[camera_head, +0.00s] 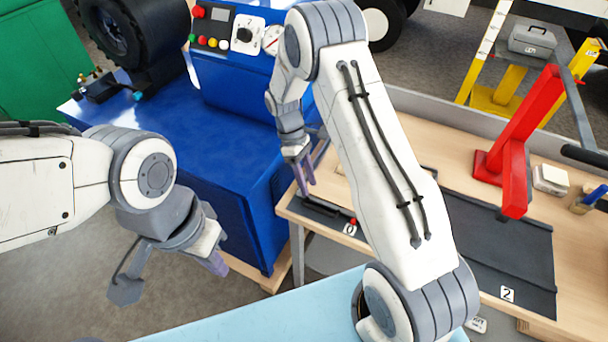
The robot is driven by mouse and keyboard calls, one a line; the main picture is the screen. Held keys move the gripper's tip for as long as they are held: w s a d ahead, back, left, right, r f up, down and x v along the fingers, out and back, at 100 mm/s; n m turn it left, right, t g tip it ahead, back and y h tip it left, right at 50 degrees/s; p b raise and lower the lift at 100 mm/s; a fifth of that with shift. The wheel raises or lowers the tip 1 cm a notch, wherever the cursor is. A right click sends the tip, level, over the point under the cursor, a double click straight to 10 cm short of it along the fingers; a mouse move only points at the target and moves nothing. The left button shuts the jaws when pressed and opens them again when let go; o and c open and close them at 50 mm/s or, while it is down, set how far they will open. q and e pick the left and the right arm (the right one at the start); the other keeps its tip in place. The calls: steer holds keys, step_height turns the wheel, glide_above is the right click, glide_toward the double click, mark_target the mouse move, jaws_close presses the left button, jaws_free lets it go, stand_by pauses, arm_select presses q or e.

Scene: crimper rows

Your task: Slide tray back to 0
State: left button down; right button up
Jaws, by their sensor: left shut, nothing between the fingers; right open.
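A dark flat tray-like panel (505,245) lies on the wooden bench, partly hidden behind my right arm. A white label "0" (349,229) with a small red marker beside it is near the bench's left end. A label "2" (508,294) is at the panel's front edge. A dark strip (322,211) runs near the "0". My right gripper (306,180) points down above the bench's left end, open, near this strip; I cannot tell whether it touches anything. My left gripper (217,264) is shut and empty, low at the left, away from the bench.
A red upright stand (518,150) rises behind the panel on the bench (580,240). A blue machine (190,150) with a control panel (235,32) stands left of the bench. A light blue surface (260,312) lies at the bottom. Yellow stands and a grey box (532,40) are at the back right.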

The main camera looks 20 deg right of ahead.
steer(key=v, duration=0.4)
steer(key=shift+b, duration=0.35)
steer(key=s+a+r+t+b, duration=0.1)
steer(key=s+a+r+t, duration=0.2)
steer(key=s+a+r, duration=0.75)
steer(key=s+a+r+m+t+y, duration=0.1)
steer(key=s+a+r+m+y, duration=0.1)
steer(key=s, duration=1.3)
steer(key=shift+s+a+t+y+b, duration=0.15)
steer(key=shift+a+t+y+b, duration=0.15)
steer(key=shift+t+b, duration=0.1)
stand_by(0.3)
